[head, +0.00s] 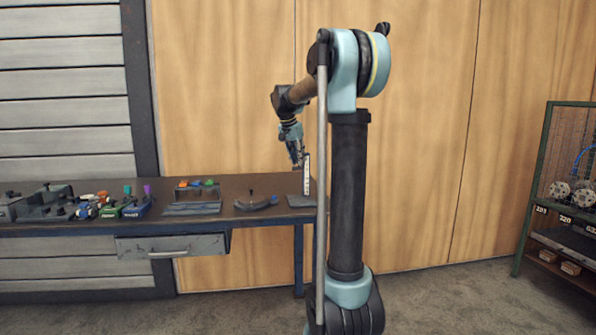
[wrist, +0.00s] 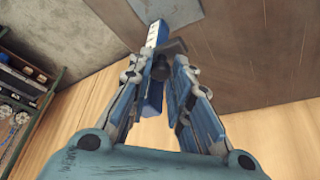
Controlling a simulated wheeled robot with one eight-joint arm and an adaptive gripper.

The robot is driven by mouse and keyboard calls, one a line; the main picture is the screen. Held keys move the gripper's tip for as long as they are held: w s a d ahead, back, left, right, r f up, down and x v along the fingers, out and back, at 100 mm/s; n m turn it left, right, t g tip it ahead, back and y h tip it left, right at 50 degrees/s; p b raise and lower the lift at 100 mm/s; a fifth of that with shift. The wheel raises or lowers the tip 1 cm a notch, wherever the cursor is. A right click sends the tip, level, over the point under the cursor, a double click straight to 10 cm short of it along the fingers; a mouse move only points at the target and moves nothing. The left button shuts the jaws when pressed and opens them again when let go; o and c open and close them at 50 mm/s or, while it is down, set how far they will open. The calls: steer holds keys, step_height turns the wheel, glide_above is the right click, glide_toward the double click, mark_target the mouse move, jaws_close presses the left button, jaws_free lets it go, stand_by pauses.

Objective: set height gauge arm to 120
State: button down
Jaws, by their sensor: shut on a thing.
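The height gauge stands at the right end of the workbench, its pale upright scale (head: 307,175) rising from a flat grey base (head: 301,201). My gripper (head: 299,163) is beside the upper part of the scale. In the wrist view, the blue-and-white scale (wrist: 153,36) runs away toward the grey base plate (wrist: 172,10). The dark gauge arm (wrist: 161,68) lies between the fingertips of my gripper (wrist: 156,74), which is shut on it. The fingers partly hide the arm, and the scale numbers are too small to read.
The workbench (head: 245,187) also carries a curved grey piece (head: 256,204), a grey rack with coloured parts (head: 196,191) and several small tools at left. A drawer (head: 172,246) is under the bench. A green wire-sided shelf (head: 545,185) stands at far right.

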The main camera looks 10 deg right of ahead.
steer(key=shift+r, duration=0.35)
steer(key=c, duration=1.5)
jaws_free()
steer(key=shift+w, duration=0.1)
steer(key=shift+o, duration=0.2)
steer(key=v, duration=1.1)
steer(key=shift+a+r, duration=0.15)
steer(key=shift+r, duration=0.2)
